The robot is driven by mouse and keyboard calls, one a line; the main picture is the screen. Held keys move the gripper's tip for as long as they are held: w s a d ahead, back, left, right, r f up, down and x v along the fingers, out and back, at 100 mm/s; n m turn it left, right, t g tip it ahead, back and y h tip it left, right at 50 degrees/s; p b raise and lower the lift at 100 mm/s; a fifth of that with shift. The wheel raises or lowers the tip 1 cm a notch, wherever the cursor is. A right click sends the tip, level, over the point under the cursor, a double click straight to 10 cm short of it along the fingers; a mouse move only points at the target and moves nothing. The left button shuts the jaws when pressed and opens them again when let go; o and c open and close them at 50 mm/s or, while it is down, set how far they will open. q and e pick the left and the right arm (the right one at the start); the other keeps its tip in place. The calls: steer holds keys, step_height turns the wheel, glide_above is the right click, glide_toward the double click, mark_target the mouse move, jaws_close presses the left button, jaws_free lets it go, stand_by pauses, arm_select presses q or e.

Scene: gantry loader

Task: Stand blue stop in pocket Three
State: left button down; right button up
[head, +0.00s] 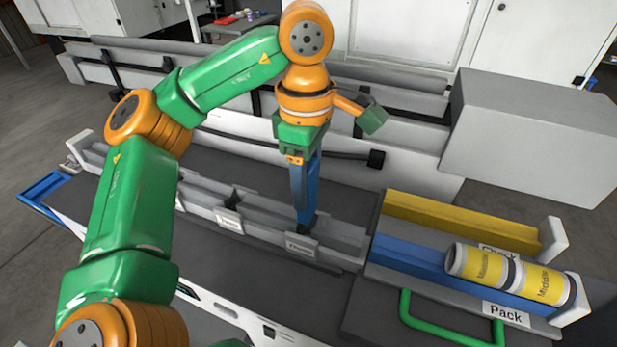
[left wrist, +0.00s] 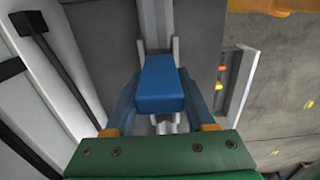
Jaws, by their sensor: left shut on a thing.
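The blue stop (left wrist: 162,88) is a blue block held between the fingers of my left gripper (head: 305,222), which is shut on it. In the head view the gripper points down over the grey rail of pockets (head: 340,236), just behind a small white label (head: 300,247). The fingers hide most of the stop there, and I cannot tell whether its lower end touches the rail. Another label (head: 229,223) sits further left along the rail. The label lettering is too small to read surely, so I cannot tell which pocket is Three. My right gripper is not in view.
Right of the rail stand a yellow channel (head: 450,218) and a blue channel (head: 410,258) holding two yellow cans (head: 480,266), with a "Pack" label (head: 506,314) and green handle (head: 450,333). A large grey box (head: 530,130) stands behind. The dark surface before the rail is clear.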

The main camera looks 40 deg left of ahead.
mark_target(307, 216)
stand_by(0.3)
arm_select(q)
steer(key=shift+f+b, duration=0.95)
steer(key=shift+f, duration=0.2)
steer(key=shift+w+f+b, duration=0.1)
steer(key=shift+f+b, duration=0.8)
steer(key=shift+f, duration=0.2)
steer(key=shift+f+b, duration=0.9)
steer(key=shift+f, duration=0.2)
steer(key=shift+f, duration=0.1)
steer(key=shift+f+b, duration=0.4)
steer(key=shift+f, duration=0.05)
